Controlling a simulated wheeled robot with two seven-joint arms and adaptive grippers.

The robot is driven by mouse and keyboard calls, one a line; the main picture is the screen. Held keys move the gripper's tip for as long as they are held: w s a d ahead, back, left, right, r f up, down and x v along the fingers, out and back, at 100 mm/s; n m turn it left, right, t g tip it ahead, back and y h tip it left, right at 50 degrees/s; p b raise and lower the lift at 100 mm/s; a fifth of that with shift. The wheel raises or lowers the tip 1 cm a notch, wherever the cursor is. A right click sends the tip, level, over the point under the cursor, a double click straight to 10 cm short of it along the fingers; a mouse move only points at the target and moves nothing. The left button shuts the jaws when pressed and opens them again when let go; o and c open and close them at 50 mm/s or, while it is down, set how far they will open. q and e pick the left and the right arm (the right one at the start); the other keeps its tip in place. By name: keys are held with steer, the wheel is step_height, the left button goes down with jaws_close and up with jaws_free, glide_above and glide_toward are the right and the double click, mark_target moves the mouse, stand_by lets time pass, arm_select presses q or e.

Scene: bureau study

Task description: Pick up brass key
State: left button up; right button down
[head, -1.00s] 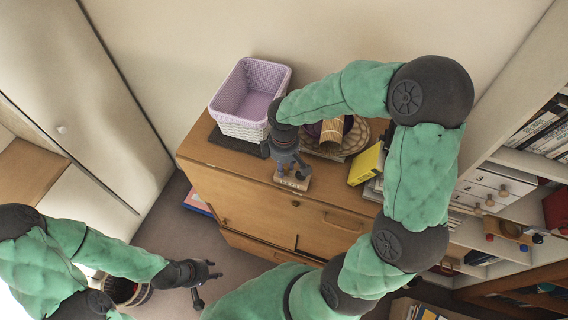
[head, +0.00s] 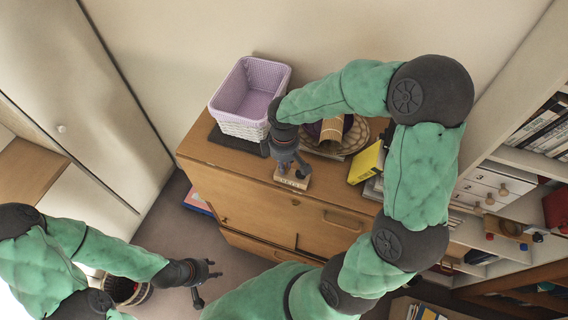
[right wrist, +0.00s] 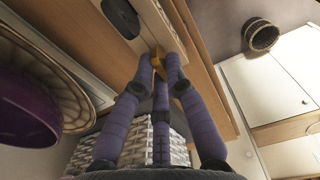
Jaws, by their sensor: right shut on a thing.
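The brass key (right wrist: 156,62) shows as a small golden piece between the fingertips of my right gripper (right wrist: 160,60) in the right wrist view. The fingers are shut on it and hide most of its shape. In the head view, my right gripper (head: 293,170) points down at the small wooden block with lettering (head: 293,181) at the front edge of the cabinet top. The key cannot be made out there. My left gripper (head: 205,284) is open and empty, low over the floor at the left.
The wooden cabinet (head: 235,190) carries a lilac-lined basket (head: 245,98) at the back left. A shelf unit (head: 500,185) stands at the right. A dark bin (head: 125,291) is on the floor.

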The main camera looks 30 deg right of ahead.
steer(key=shift+r+p, duration=2.05)
steer(key=shift+r, duration=0.9)
